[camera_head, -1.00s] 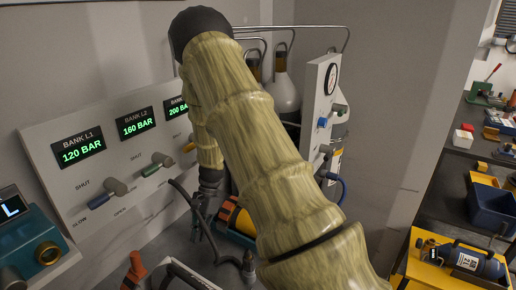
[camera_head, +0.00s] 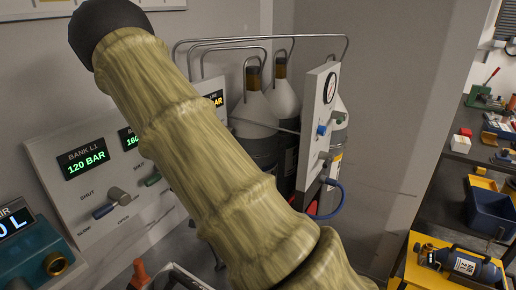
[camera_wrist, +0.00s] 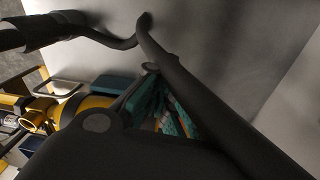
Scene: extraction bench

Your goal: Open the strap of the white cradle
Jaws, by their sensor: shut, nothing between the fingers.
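I cannot make out the white cradle or its strap for certain in either current view; my raised, tan-sleeved arm covers much of the bench in the head view. My gripper (camera_wrist: 150,68) shows in the wrist view as dark links and fingers close to the camera, shut and empty. Beyond it lie a yellow cylinder (camera_wrist: 88,104) and teal parts (camera_wrist: 118,84), partly hidden by the gripper. A dark hose (camera_wrist: 105,38) runs close to the fingers; I cannot tell if they touch. In the head view the gripper is hidden behind my arm.
A valve panel (camera_head: 75,205) with pressure displays stands at left, with a teal unit (camera_head: 30,255) before it. Gas bottles (camera_head: 283,100) and a gauge panel (camera_head: 318,130) with a blue hose stand behind my arm. A yellow stand (camera_head: 430,270) holds a blue cylinder (camera_head: 462,263) at right.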

